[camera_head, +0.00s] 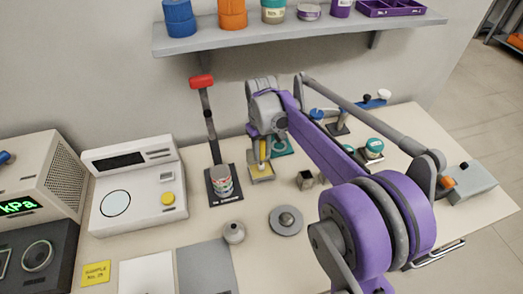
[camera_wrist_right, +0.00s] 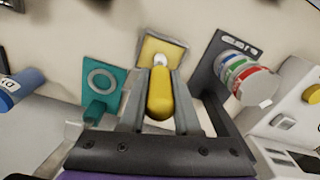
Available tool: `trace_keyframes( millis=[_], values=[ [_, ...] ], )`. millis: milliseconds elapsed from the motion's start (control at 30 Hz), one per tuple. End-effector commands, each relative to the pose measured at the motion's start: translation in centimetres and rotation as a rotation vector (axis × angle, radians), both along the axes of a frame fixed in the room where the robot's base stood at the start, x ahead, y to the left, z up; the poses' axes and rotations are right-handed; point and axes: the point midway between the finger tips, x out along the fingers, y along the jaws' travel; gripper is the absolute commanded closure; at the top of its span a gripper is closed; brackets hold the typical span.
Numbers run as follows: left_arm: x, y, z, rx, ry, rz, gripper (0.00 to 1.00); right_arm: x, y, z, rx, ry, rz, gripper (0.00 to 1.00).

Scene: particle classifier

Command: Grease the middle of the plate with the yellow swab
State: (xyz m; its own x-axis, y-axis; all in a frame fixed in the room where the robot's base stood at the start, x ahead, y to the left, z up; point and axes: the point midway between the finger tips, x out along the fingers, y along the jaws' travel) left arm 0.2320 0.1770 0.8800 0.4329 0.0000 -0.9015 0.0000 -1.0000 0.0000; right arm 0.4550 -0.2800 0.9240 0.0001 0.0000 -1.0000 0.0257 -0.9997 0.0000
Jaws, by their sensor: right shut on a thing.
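My right gripper (camera_head: 262,143) is at the back of the table, pointing down over a small yellow-topped stand (camera_head: 262,173). In the right wrist view its two fingers (camera_wrist_right: 165,105) are shut on the yellow swab (camera_wrist_right: 160,95), one on each side. The swab's pale tip (camera_wrist_right: 159,61) is at the stand (camera_wrist_right: 172,50); I cannot tell whether it touches it. A round grey plate-like disc (camera_head: 277,228) with a darker raised centre lies flat in front of the stand. Flat white (camera_head: 147,272) and grey (camera_head: 208,268) sheets lie nearer the front. My left gripper is not in view.
A stand with stacked coloured rings (camera_head: 222,183) and a red-topped post (camera_head: 202,82) is left of the gripper. A teal stand (camera_wrist_right: 101,82) is beside it. A small grey pot (camera_head: 234,233) and a dark open cup (camera_head: 305,180) flank the disc. A shelf (camera_head: 290,32) hangs above.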

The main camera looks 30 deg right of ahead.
Motion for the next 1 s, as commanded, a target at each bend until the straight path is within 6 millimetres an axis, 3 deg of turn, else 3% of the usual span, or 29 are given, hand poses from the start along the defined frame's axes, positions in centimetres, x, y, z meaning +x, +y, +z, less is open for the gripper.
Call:
trace_keyframes(
  millis=[1000],
  values=[
    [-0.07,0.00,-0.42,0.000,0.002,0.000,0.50,0.01,0.00,-0.77,0.000,0.000,0.000,1.00]
  ],
)
